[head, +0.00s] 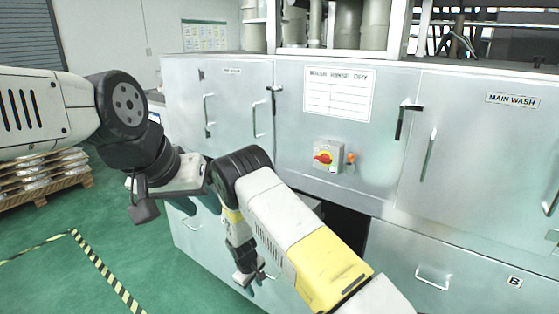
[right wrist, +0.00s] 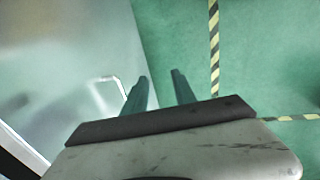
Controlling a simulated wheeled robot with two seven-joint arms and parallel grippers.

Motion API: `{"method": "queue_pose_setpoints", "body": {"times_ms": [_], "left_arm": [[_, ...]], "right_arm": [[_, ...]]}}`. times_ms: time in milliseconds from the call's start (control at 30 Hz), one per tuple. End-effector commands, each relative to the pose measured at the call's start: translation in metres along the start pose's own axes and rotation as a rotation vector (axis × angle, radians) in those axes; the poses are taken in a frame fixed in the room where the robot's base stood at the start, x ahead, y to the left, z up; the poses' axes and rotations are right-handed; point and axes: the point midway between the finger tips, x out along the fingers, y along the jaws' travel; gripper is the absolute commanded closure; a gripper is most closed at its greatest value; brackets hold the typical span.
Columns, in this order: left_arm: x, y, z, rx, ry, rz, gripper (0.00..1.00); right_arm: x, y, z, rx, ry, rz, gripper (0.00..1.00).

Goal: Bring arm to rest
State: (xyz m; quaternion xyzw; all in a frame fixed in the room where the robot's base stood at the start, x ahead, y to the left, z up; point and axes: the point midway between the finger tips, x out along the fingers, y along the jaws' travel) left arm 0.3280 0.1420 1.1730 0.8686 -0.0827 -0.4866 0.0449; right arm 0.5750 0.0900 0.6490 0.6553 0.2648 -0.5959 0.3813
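My left arm comes in from the left in the head view, and its gripper (head: 202,207) hangs in front of the grey machine with teal fingers apart. It appears empty. My right arm comes up from the lower right, bends at its elbow and hangs down to the right gripper (head: 257,288), low before the machine's lower panels. In the right wrist view the two fingers of the right gripper (right wrist: 160,78) stand apart with only green floor between them. The right forearm partly hides the machine front.
A loaded pallet (head: 45,189) stands at left. Green floor (head: 50,275) with striped tape is free at lower left.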

Motion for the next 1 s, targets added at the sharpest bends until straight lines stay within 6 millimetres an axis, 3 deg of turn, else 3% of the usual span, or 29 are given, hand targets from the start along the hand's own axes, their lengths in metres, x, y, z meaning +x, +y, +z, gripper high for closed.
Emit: {"method": "queue_pose_setpoints", "body": {"times_ms": [367,567,767,867,1000], "left_arm": [[0.000,0.000,0.000,0.000,0.001,0.000,0.64],[0.000,0.000,0.000,0.000,0.000,0.000,0.64],[0.000,0.000,0.000,0.000,0.000,0.000,0.64],[0.000,0.000,0.000,0.000,0.000,0.000,0.64],[0.000,0.000,0.000,0.000,0.000,0.000,0.64]], "right_arm": [[-0.036,0.018,-0.003,0.063,0.022,-0.014,0.67],[-0.073,0.035,-0.002,0.125,0.045,-0.028,0.67],[-0.127,0.059,0.004,0.213,0.080,-0.050,0.67],[-0.166,0.074,0.012,0.275,0.108,-0.065,0.67],[-0.236,0.098,0.036,0.379,0.158,-0.091,0.67]]}}
